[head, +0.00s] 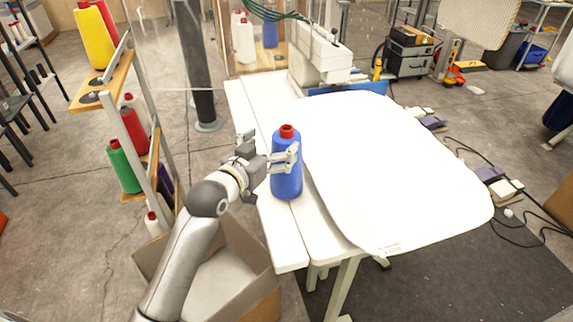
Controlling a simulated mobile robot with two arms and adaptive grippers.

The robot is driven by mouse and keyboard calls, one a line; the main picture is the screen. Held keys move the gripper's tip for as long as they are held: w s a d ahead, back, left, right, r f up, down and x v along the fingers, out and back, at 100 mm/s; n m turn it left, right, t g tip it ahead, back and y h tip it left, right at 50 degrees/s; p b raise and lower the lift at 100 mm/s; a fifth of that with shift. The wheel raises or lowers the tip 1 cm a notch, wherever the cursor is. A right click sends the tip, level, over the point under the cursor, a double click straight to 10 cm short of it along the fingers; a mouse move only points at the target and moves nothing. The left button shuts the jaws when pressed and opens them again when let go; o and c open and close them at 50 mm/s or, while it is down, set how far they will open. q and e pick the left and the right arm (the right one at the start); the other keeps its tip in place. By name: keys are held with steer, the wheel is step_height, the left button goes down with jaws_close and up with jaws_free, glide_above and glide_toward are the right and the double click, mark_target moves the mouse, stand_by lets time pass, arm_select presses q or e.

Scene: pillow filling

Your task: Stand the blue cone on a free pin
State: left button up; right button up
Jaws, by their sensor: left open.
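The blue cone (287,182), with a red tip, stands upright on the white table near its left edge. My left gripper (271,151) is open at the cone's upper left side. One finger overlaps the upper body of the cone in the picture; I cannot tell whether it touches. The thread rack (118,78) stands at the left with wooden shelves. Its top shelf holds a yellow cone (92,38) and a red cone beside it. A dark round base on the front of this shelf has no cone on it. My right gripper is not in view.
A green cone (124,168) and a dark red cone (133,130) sit lower on the rack. An open cardboard box (247,258) is on the floor below the table's left edge. A large white pillow (385,165) covers much of the table, close right of the blue cone.

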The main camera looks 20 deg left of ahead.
mark_target(283, 132)
arm_select(q)
steer(key=shift+x, duration=1.25)
steer(key=shift+w+r+p, duration=0.1)
steer(key=shift+w+p, duration=0.2)
steer(key=shift+p, duration=0.15)
steer(key=x, duration=0.1)
steer(key=p+x, duration=0.2)
steer(key=shift+w+r, duration=0.1)
steer(key=shift+w, duration=0.35)
steer(key=shift+w+d, duration=0.15)
steer(key=shift+w, duration=0.25)
steer(key=c, duration=1.9)
jaws_close()
steer(key=shift+r, duration=0.1)
